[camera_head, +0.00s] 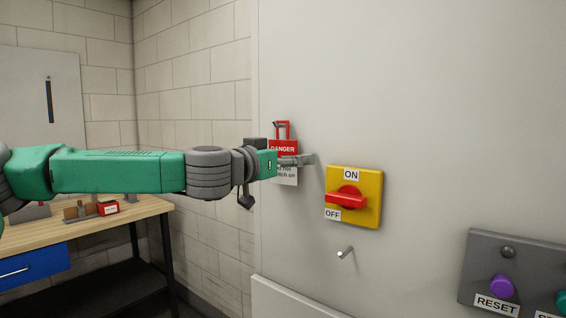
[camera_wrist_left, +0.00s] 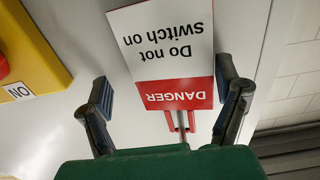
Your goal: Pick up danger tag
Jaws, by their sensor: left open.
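The danger tag (camera_head: 283,147) hangs on the pale cabinet front in the head view, red on top and white below. My left gripper (camera_head: 305,160) is in front of it and hides part of it. In the left wrist view the tag (camera_wrist_left: 165,48) appears upside down, its red hook part (camera_wrist_left: 181,124) pointing down. My left gripper (camera_wrist_left: 163,78) is open, with one finger on each side of the tag. The right finger looks close to the tag's red edge; I cannot tell whether they touch. My right gripper is in neither view.
A yellow switch plate (camera_head: 369,208) with a red handle (camera_head: 346,202) is right of the tag, and a small peg (camera_head: 346,252) sticks out below it. A grey button panel (camera_head: 482,252) is at lower right. A wooden workbench (camera_head: 150,207) stands at left.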

